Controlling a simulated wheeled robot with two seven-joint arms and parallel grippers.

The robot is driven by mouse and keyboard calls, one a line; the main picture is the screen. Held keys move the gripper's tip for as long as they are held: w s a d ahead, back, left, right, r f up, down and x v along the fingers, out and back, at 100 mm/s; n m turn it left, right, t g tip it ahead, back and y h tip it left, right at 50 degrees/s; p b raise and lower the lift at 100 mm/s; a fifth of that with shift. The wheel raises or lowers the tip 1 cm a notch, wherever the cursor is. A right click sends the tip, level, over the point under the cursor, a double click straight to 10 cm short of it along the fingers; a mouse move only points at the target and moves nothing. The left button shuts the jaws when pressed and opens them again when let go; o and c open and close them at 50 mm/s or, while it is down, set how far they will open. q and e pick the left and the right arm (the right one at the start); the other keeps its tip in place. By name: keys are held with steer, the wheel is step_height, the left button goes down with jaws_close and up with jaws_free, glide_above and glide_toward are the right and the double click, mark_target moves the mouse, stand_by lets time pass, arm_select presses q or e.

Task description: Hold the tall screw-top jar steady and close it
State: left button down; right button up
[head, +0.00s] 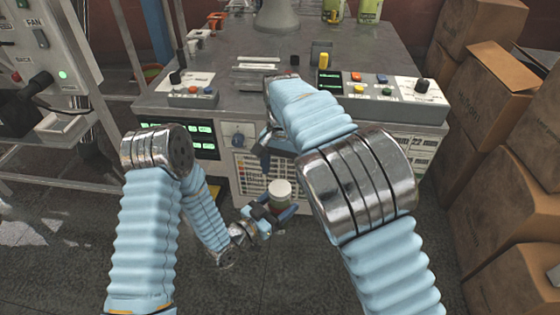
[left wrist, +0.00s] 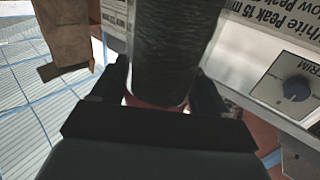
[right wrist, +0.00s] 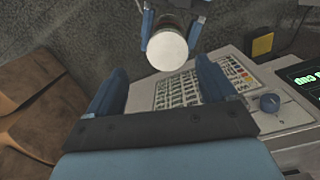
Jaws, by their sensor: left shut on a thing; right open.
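The tall jar (left wrist: 175,45) is a dark, textured cylinder in the left wrist view. My left gripper (head: 275,211) is shut around its side, with one finger on each side. Its white round top (head: 281,187) shows above that gripper in the head view and as a pale disc in the right wrist view (right wrist: 167,52). I cannot tell whether this is a lid seated tight. My right gripper (right wrist: 160,88) is open and empty, above and apart from the jar. In the head view its fingers (head: 265,150) are partly hidden by my right arm.
The grey bench (head: 225,65) with control boxes (head: 390,90) stands behind the jar, its labelled front panel (head: 262,175) close by. Cardboard boxes (head: 515,210) are stacked at right. A rack with a switch panel (head: 50,60) stands at left. The floor in front is clear.

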mark_target(280, 187)
steer(key=n, duration=0.3)
steer(key=r+n, duration=0.1)
steer(key=n, duration=0.2)
steer(key=shift+a, duration=0.15)
steer(key=n, duration=0.3)
steer(key=r+n+t, duration=0.1)
steer(key=n, duration=0.2)
steer(key=shift+a, duration=0.2)
steer(key=shift+f, duration=0.1)
steer(key=shift+f, duration=3.9)
steer(key=shift+c, duration=0.4)
steer(key=c, duration=1)
steer(key=shift+m, duration=0.9)
steer(key=o, duration=1.2)
steer(key=shift+o, duration=0.2)
